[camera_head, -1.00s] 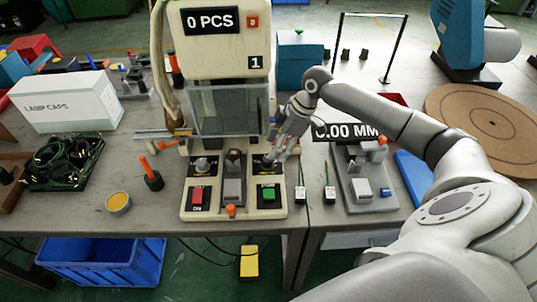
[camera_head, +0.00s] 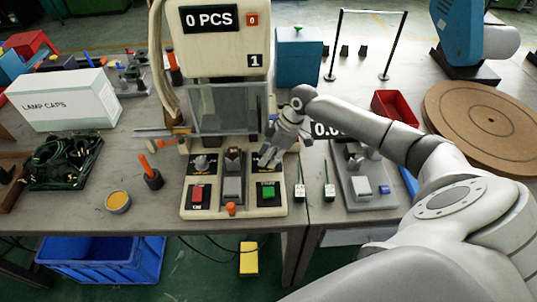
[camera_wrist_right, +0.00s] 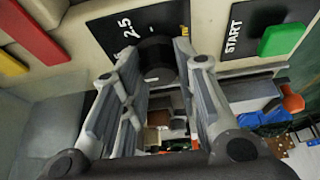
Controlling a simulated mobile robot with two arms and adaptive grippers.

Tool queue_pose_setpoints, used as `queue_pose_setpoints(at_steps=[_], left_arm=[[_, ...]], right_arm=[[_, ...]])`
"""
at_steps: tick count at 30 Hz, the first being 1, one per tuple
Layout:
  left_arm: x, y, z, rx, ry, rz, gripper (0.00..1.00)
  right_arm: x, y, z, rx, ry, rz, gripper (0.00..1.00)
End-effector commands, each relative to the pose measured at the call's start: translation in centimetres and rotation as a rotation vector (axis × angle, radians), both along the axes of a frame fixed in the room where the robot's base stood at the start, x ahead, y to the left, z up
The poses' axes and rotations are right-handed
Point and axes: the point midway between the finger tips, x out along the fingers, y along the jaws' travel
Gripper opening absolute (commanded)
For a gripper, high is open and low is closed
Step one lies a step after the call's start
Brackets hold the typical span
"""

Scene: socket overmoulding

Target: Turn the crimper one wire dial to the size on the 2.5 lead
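Crimper one (camera_head: 228,95) stands at the middle of the bench, its display reading 0 PCS. Its wire dial (camera_wrist_right: 157,55) is a dark round knob on a black plate in the right wrist view; "2.5" is legible beside it, the other marks less so. My right gripper (camera_wrist_right: 156,60) has its fingers on either side of the dial; whether they press on it is unclear. In the head view my right gripper (camera_head: 268,160) covers most of this dial. My left gripper is out of view.
A green START button (camera_wrist_right: 282,40) sits beside the dial plate. A red button (camera_head: 196,197) and a second knob (camera_head: 201,163) are on the panel's left. A grey fixture (camera_head: 362,185) stands right. An orange screwdriver (camera_head: 150,175) and a round tin (camera_head: 118,202) are left.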

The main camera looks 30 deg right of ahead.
Motion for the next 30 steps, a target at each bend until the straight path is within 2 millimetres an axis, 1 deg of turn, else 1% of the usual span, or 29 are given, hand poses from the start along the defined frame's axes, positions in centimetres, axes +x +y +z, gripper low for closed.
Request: queue_pose_setpoints(at_steps=[1, 2, 3, 8, 14, 20, 30], left_arm=[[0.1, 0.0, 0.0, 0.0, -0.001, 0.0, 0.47], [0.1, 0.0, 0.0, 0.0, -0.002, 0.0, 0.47], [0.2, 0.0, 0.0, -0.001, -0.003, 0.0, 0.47], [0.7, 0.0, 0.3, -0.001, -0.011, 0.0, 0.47], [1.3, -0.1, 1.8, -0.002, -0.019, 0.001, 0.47], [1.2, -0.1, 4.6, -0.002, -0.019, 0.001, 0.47], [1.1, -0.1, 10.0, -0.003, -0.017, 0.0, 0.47]], right_arm=[[0.0, 0.0, 0.0, 0.0, 0.001, 0.0, 0.1], [0.0, 0.0, 0.0, 0.0, 0.001, 0.0, 0.06], [0.0, 0.0, 0.0, 0.0, 0.001, 0.0, 0.05], [-0.1, 0.0, 0.1, 0.001, 0.002, -0.01, 0.05], [-0.1, 0.1, 0.4, 0.002, 0.002, -0.072, 0.05], [-0.2, 0.2, 0.6, 0.003, 0.004, -0.208, 0.05], [-0.3, 0.5, 0.8, 0.006, 0.004, -0.525, 0.05]])
